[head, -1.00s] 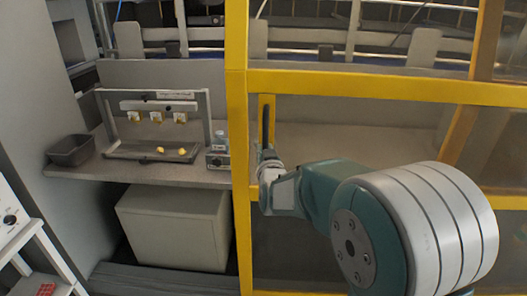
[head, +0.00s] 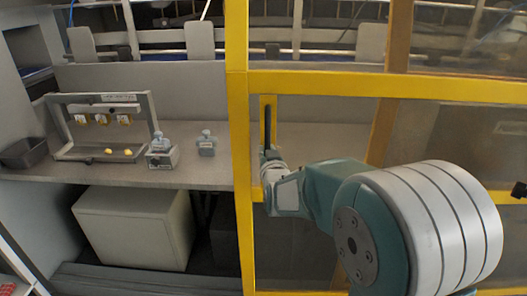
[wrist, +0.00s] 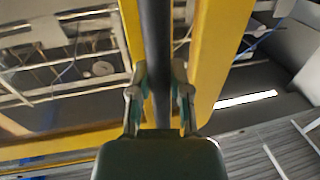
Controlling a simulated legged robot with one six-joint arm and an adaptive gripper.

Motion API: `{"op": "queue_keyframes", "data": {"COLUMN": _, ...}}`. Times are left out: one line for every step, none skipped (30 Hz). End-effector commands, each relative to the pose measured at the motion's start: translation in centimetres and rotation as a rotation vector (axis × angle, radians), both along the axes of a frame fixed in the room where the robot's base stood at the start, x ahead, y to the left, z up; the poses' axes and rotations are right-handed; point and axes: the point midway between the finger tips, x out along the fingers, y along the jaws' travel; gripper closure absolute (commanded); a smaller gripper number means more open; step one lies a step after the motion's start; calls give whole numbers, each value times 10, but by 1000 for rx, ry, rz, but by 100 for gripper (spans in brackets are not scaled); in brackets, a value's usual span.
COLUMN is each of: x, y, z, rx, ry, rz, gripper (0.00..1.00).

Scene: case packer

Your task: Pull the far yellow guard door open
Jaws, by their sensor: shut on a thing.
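The yellow guard door (head: 237,130) fills the right half of the head view, a yellow frame with clear panels. Its dark upright bar handle (head: 267,125) sits on a yellow plate near the door's left post. My gripper (head: 270,162) is at the lower part of this handle, partly hidden by my own wrist. In the wrist view the dark handle bar (wrist: 157,45) runs between the two fingers of my gripper (wrist: 160,93), which are closed on it from both sides.
Left of the door post is an open bay with a grey shelf (head: 205,178). On it stand a grey frame with small yellow-white pieces (head: 100,119), a dark bin (head: 24,153) and small grey devices (head: 162,154). A pale box (head: 135,225) is below. Another yellow post (head: 398,40) stands behind the door.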

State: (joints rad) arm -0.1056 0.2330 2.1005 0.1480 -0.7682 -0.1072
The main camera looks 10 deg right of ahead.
Motion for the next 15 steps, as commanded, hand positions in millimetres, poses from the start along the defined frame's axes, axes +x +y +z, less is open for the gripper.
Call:
{"op": "queue_keyframes", "data": {"x": 0, "y": -1, "z": 1, "rx": 1, "ry": -3, "rz": -2, "gripper": 100}}
{"op": "queue_keyframes", "data": {"x": 0, "y": -1, "z": 2, "rx": 2, "ry": -3, "rz": -2, "gripper": 100}}
{"op": "queue_keyframes", "data": {"x": 0, "y": -2, "z": 2, "rx": 2, "ry": -3, "rz": -2, "gripper": 100}}
{"op": "queue_keyframes", "data": {"x": 0, "y": -2, "z": 2, "rx": 2, "ry": -3, "rz": -1, "gripper": 100}}
{"op": "queue_keyframes", "data": {"x": 0, "y": -2, "z": 2, "rx": 2, "ry": -3, "rz": -1, "gripper": 100}}
{"op": "queue_keyframes", "data": {"x": 0, "y": -1, "z": 2, "rx": 1, "ry": -3, "rz": -1, "gripper": 100}}
{"op": "queue_keyframes", "data": {"x": 0, "y": -1, "z": 2, "rx": 1, "ry": -4, "rz": -1, "gripper": 100}}
{"op": "queue_keyframes", "data": {"x": 1, "y": 0, "z": 2, "rx": 1, "ry": -4, "rz": 0, "gripper": 100}}
{"op": "queue_keyframes", "data": {"x": 1, "y": 0, "z": 2, "rx": 0, "ry": -4, "rz": 0, "gripper": 100}}
{"op": "queue_keyframes", "data": {"x": 0, "y": 1, "z": 2, "rx": 0, "ry": -4, "rz": 1, "gripper": 100}}
{"op": "queue_keyframes", "data": {"x": 0, "y": 1, "z": 2, "rx": 0, "ry": -4, "rz": 1, "gripper": 100}}
{"op": "queue_keyframes", "data": {"x": 0, "y": 1, "z": 2, "rx": 0, "ry": -4, "rz": 2, "gripper": 100}}
{"op": "queue_keyframes", "data": {"x": 0, "y": 1, "z": 2, "rx": 0, "ry": -4, "rz": 2, "gripper": 100}}
{"op": "queue_keyframes", "data": {"x": 0, "y": 0, "z": 2, "rx": 0, "ry": -4, "rz": 2, "gripper": 63}}
{"op": "queue_keyframes", "data": {"x": 0, "y": 0, "z": 2, "rx": 1, "ry": -3, "rz": 2, "gripper": 45}}
